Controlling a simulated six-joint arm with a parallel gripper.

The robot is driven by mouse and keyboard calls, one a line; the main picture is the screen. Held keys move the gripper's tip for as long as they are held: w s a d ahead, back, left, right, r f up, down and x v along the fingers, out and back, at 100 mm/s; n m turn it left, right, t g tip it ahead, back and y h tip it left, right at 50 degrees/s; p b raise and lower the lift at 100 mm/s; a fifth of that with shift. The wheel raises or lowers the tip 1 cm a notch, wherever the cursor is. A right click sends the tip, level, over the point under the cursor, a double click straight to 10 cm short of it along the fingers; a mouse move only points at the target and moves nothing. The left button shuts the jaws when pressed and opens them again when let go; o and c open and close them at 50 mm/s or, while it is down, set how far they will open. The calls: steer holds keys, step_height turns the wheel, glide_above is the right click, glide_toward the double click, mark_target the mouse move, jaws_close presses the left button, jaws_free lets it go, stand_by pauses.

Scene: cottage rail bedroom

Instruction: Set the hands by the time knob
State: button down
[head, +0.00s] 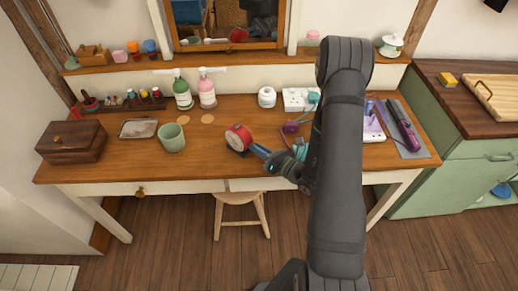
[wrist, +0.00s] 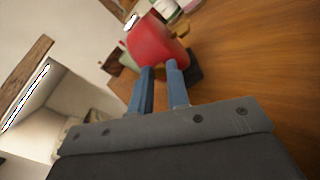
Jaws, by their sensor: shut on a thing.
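A small red alarm clock (head: 238,138) stands on the wooden dressing table, near its front edge and about the middle. It also shows in the wrist view as a rounded red body (wrist: 158,42). My gripper (head: 270,158) reaches in from the right, at the clock's back. In the wrist view, the blue fingers of my gripper (wrist: 163,75) are close together against the clock's back. The time knob is hidden between or behind the fingertips. The clock's face and hands cannot be read from here.
A green cup (head: 171,138) and a metal tray (head: 138,128) stand left of the clock. Pump bottles (head: 207,92) and a white jar (head: 267,97) stand behind. A hair straightener (head: 403,125) lies right of my arm. Cables and purple items lie near my arm.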

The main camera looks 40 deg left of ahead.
steer(key=c, duration=1.4)
jaws_free()
steer(key=shift+d, duration=0.1)
steer(key=d, duration=1.1)
steer(key=w+d, duration=0.1)
steer(key=d, duration=0.5)
steer(key=shift+d, duration=0.1)
